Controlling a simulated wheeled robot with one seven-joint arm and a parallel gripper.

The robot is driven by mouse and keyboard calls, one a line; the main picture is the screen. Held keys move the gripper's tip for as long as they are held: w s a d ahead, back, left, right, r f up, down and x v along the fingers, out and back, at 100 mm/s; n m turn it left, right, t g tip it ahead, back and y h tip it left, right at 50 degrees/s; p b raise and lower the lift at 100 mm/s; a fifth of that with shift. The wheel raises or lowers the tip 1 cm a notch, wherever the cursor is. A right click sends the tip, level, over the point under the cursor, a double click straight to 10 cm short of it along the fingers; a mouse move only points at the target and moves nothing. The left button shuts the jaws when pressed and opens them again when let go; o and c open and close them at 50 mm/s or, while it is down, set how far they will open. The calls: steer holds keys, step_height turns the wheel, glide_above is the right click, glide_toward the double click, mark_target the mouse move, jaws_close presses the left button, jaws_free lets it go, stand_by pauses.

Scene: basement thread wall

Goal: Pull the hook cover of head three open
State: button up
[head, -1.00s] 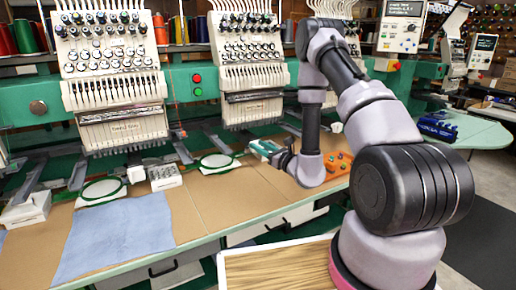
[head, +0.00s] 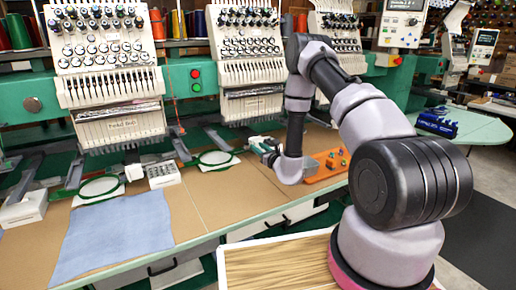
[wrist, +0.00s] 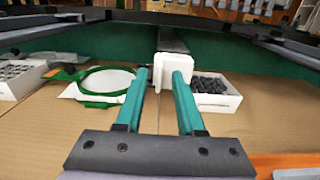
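Head three (head: 334,22) of the embroidery machine is partly behind my arm in the head view. In the wrist view a white block-shaped cover (wrist: 172,68) sits at the front end of a dark lower arm (wrist: 170,40); it appears to be the hook cover. My gripper (wrist: 163,72) has its two teal fingers apart, pointing at this cover. The right finger overlaps part of it; I cannot tell whether either finger touches it. In the head view my gripper (head: 262,146) is low over the table, and the cover is hard to make out there.
A white box of dark pieces (wrist: 215,92) stands close to the right of the fingers. A green hoop (wrist: 104,82) lies to the left, with another white box (wrist: 18,78) farther left. An orange tray (head: 322,177) and blue cloth (head: 118,232) lie on the table.

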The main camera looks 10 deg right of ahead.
steer(key=shift+w+a, duration=0.15)
steer(key=shift+w, duration=0.1)
jaws_close()
stand_by(1.4)
